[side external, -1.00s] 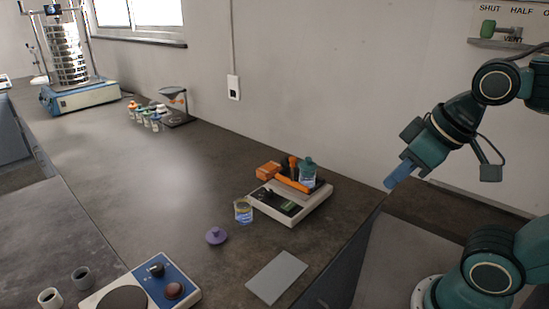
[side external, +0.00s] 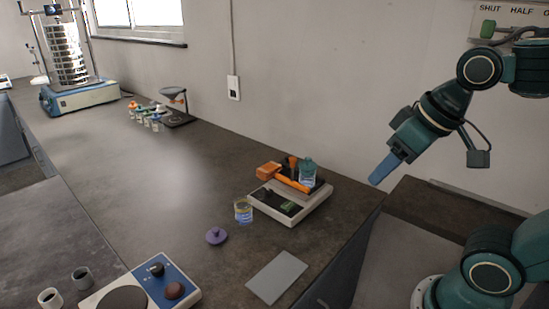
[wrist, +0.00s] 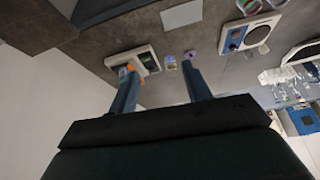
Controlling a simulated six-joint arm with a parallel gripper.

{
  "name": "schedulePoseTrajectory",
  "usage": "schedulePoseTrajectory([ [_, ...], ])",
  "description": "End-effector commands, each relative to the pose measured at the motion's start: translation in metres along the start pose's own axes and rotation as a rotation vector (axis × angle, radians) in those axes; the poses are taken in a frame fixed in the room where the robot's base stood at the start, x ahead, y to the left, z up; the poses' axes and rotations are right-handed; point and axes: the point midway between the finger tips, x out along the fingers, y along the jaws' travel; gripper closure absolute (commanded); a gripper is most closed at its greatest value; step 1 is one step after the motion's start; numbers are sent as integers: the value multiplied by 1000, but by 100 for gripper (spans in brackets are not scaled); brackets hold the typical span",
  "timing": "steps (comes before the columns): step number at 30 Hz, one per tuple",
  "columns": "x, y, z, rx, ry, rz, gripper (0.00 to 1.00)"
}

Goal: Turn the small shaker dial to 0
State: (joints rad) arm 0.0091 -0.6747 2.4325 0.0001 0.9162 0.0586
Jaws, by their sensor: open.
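The small shaker (side external: 120,283) stands on the bench at the lower left of the side view, with a blue panel and a dark round plate. In the wrist view the small shaker (wrist: 263,22) is at the upper right. My gripper (side external: 377,177) is in the air beyond the bench's right edge, far right of the shaker. In the wrist view its two fingers are apart and empty (wrist: 158,68).
A balance (side external: 290,214) with an orange tray stands between gripper and shaker. A jar (side external: 243,211), purple lid (side external: 216,236) and grey plate (side external: 277,277) lie nearby. Two small cups (side external: 50,298) stand left of the shaker. A sieve stack (side external: 66,52) is at the far left. The middle bench is clear.

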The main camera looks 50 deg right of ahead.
Motion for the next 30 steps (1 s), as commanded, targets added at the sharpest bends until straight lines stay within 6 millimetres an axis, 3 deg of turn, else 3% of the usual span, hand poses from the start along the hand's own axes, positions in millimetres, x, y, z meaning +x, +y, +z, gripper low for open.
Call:
schedulePoseTrajectory([
  [14,15,6,-98,303,-107,38,51],
  [23,46,16,-157,505,-171,76,51],
  [30,81,26,-199,667,-220,114,51],
])
